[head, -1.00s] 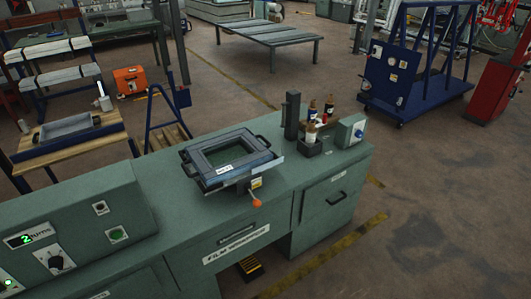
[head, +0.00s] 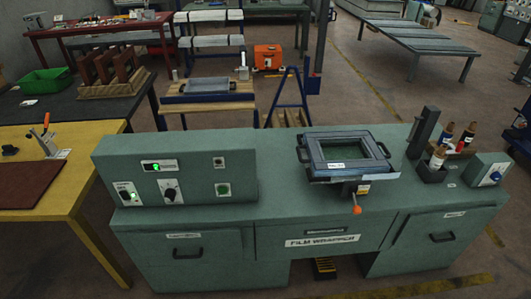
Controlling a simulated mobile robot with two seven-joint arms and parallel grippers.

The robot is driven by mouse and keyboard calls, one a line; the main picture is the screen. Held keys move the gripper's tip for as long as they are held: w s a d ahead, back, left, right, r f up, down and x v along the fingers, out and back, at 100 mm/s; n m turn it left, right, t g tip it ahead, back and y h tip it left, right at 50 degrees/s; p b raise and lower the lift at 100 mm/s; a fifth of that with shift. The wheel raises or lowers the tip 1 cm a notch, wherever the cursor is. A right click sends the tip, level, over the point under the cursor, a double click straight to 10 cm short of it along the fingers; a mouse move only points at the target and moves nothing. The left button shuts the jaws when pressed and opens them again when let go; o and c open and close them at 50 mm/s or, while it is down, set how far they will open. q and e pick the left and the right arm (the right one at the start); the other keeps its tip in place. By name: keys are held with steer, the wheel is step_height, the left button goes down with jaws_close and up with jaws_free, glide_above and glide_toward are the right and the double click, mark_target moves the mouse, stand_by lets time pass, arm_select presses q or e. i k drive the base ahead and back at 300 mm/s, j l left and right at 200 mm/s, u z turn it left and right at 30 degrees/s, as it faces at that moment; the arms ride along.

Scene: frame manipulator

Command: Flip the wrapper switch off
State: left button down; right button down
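The film wrapper (head: 325,240) is a green bench-like machine across the middle of the head view. On its left part stands a control box (head: 172,168) with a small lit display (head: 158,167). Low on the box are a dark rotary switch (head: 125,194) with a green light beside it and a second dark knob (head: 170,194). A green button (head: 222,190) sits to their right. The switch's exact setting is too small to tell. Neither of my grippers shows in the view.
A framed tray (head: 312,151) with an orange-knobbed lever (head: 356,210) sits on the wrapper top. A yellow table (head: 92,215) stands close on the left. Dark floor shows in front.

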mark_target(125, 196)
steer(key=u, duration=1.25)
